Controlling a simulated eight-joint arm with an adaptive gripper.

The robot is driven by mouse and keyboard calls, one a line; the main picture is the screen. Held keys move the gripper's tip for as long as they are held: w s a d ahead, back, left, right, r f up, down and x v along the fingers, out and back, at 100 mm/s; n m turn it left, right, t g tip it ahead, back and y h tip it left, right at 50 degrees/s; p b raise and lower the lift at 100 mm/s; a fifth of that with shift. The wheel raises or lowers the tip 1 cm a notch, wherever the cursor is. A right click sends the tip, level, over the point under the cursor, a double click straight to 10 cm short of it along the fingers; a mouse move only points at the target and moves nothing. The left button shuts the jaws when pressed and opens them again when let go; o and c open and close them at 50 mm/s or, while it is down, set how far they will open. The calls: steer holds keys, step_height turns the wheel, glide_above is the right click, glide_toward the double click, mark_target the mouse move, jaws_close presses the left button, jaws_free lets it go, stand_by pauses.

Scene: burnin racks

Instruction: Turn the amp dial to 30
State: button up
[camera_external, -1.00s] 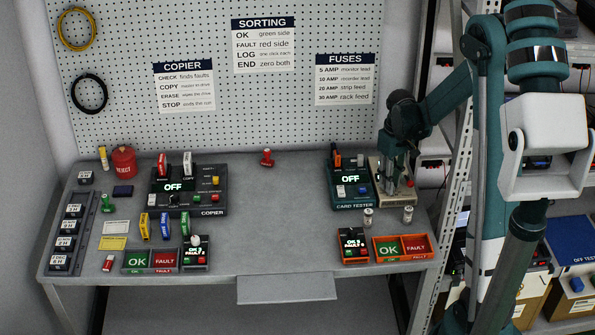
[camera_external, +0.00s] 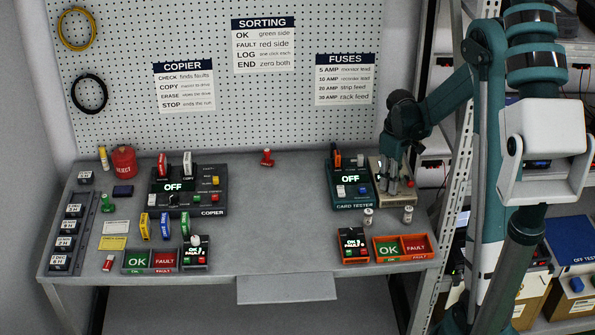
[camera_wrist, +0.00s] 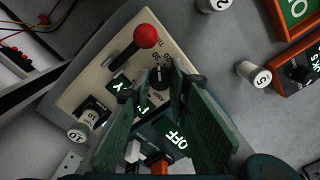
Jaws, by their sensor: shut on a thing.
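The amp dial (camera_wrist: 160,76) is a small black knob with a white mark, on a beige tester box (camera_wrist: 98,70) with printed numbers around it. My gripper (camera_wrist: 152,88) is at the dial in the wrist view, its two dark green fingers shut on it from either side. The fingers hide part of the dial and its scale, so I cannot read the exact setting. In the external view my gripper (camera_external: 393,183) points down over the tester box at the right end of the bench, hiding the dial there.
A red-balled lever (camera_wrist: 146,37) rises beside the dial. The card tester (camera_external: 350,202) with its lit OFF display stands close on the left. Small white-capped cylinders (camera_external: 368,214) and an orange-rimmed OK/FAULT tray (camera_external: 376,252) are in front.

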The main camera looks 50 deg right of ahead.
steer(key=o, duration=0.9)
steer(key=shift+r, duration=0.1)
steer(key=shift+r, duration=5.95)
steer(key=shift+a, duration=0.1)
steer(key=s+a+r+t+h, duration=0.15)
steer(key=a+r, duration=0.25)
steer(key=a, duration=0.7)
steer(key=s+a+r+t, duration=0.15)
steer(key=a+r, duration=0.25)
steer(key=a, duration=0.8)
steer(key=s+a+t, duration=0.1)
steer(key=s+a, duration=0.2)
steer(key=a, duration=0.2)
steer(key=s+a+t+y, duration=0.1)
steer(key=s+a, duration=0.1)
steer(key=a, duration=0.4)
steer(key=s+a+t, duration=0.2)
steer(key=s+a, duration=0.1)
steer(key=a, duration=0.3)
steer(key=shift+s+a+r+m+y, duration=0.1)
steer(key=shift+s+a+m+y, duration=0.05)
steer(key=shift+s+m+y, duration=0.2)
